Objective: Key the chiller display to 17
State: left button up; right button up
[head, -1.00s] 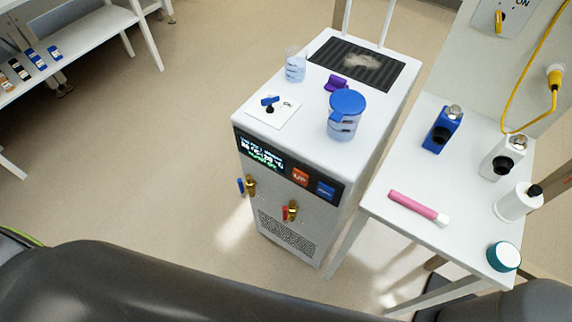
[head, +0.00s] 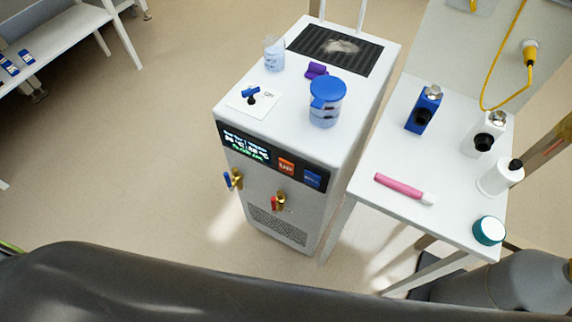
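The chiller (head: 290,150) is a white and grey box standing on the floor in the middle of the head view. Its front has a black panel with a lit display (head: 245,147); the digits are too small and blurred to read. Beside the display are an orange-red button marked UP (head: 286,166) and a blue button (head: 312,178) whose label is not legible. A small lever switch (head: 251,96) sits on a white plate on the chiller top. Neither of my grippers is in view.
On the chiller top are a blue-lidded jar (head: 325,108), a clear beaker (head: 274,56) and a purple item (head: 316,70). Blue-handled (head: 233,180) and red-handled (head: 278,202) taps project from its front. A white table (head: 392,155) with bottles stands close at right. Floor at left is clear.

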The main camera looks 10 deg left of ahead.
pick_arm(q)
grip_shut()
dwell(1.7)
